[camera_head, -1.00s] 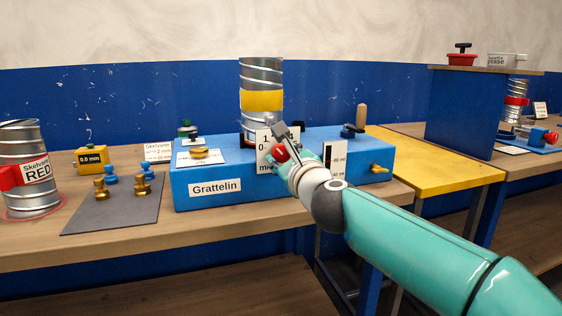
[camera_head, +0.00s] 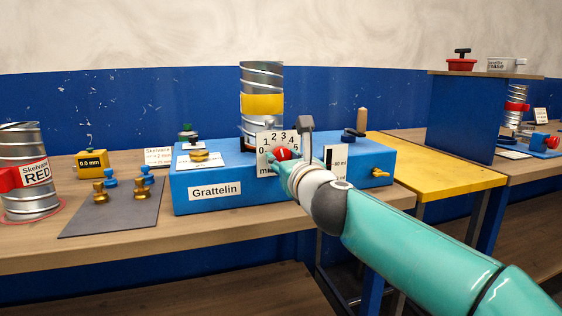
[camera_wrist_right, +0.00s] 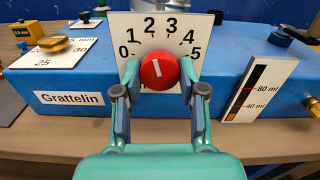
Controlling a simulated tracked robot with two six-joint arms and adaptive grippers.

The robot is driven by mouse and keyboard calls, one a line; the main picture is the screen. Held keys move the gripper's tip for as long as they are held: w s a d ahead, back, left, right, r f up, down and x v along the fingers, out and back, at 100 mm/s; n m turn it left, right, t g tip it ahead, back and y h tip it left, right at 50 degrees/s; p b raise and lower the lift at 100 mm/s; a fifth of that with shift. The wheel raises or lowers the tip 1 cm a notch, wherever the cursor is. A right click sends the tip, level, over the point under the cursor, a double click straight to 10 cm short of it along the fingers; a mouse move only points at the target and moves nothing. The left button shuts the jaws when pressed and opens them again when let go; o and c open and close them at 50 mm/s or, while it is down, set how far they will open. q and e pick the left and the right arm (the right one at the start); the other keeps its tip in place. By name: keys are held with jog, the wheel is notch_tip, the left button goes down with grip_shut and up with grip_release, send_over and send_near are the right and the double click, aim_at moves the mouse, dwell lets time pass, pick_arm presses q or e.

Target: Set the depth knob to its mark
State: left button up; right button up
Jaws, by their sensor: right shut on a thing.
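The red depth knob (camera_wrist_right: 159,70) sits on a white dial plate (camera_wrist_right: 122,30) numbered 0 to 5, on the front of the blue Grattelin machine (camera_head: 250,192). Its white pointer line tilts slightly left of straight up, roughly toward the 2. My right gripper (camera_wrist_right: 159,80) is shut on the knob, one finger on each side. In the head view the knob (camera_head: 283,154) shows in front of the dial, with my right gripper (camera_head: 287,158) partly covering the plate's lower part. I cannot make out a separate target mark on the dial. My left gripper is not in view.
A white ml scale (camera_wrist_right: 258,88) stands right of the dial. A brass knob (camera_head: 199,156) is on the machine's left, and a ringed metal duct (camera_head: 262,82) rises behind. A grey mat (camera_head: 125,210) with brass and blue pieces lies left. The yellow table (camera_head: 435,172) is clear.

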jog(key=shift+a+f, duration=0.15)
jog(key=shift+f, duration=0.3)
jog(key=o, duration=1.1)
jog(key=shift+c, duration=0.2)
jog(key=shift+o, duration=0.4)
jog(key=shift+r, duration=0.25)
jog(key=v, duration=1.2)
jog(key=shift+f, duration=0.1)
